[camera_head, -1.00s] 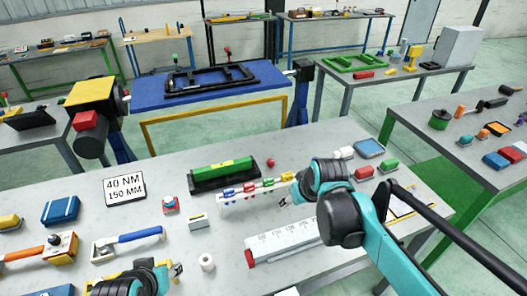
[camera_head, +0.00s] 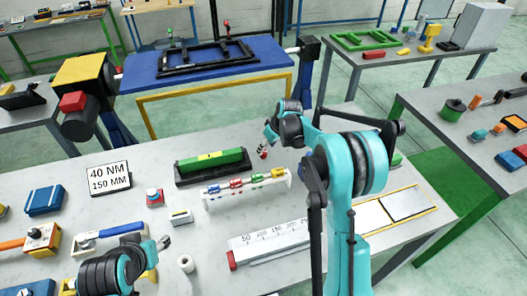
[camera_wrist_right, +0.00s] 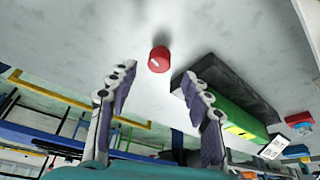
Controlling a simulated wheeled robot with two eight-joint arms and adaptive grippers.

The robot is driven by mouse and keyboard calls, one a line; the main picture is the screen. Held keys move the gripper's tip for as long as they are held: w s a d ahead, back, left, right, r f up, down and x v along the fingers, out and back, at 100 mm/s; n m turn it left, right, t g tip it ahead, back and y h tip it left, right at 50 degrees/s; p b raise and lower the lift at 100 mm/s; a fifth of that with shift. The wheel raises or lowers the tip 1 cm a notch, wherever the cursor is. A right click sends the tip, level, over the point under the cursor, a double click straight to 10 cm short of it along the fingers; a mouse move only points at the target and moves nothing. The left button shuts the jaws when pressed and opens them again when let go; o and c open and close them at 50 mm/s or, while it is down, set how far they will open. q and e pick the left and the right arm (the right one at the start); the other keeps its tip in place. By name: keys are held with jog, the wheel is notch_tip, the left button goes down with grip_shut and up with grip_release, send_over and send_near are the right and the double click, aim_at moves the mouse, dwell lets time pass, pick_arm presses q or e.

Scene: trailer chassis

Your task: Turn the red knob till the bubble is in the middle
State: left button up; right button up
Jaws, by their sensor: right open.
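The red knob (camera_head: 263,154) sits on the grey table just right of the green spirit level. In the right wrist view the knob (camera_wrist_right: 159,59) is a short red cylinder with a pale mark on its top. The level (camera_head: 215,162) rests in a black holder and has a yellow vial (camera_head: 210,155); the bubble is too small to make out. My right gripper (camera_head: 267,142) is open above the knob; in the wrist view its spread fingers (camera_wrist_right: 157,78) point towards the knob, with nothing between them. My left gripper (camera_head: 163,243) hangs at the front left, its jaws unclear.
A white rack (camera_head: 246,189) with coloured pieces stands in front of the level. A white ruler block (camera_head: 270,242) lies nearer. A 40 NM sign (camera_head: 108,178) and a red-topped button box (camera_head: 154,197) stand to the left.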

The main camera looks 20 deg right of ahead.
aim_at(264, 153)
jog(key=shift+b+x, duration=0.45)
jog(key=shift+x, duration=1.85)
jog(key=shift+d, duration=0.1)
grip_shut()
jog(key=shift+m+t+h, duration=0.3)
jog(key=shift+m+h, duration=0.5)
jog(key=shift+m, duration=1.5)
grip_release()
jog(key=v, duration=1.2)
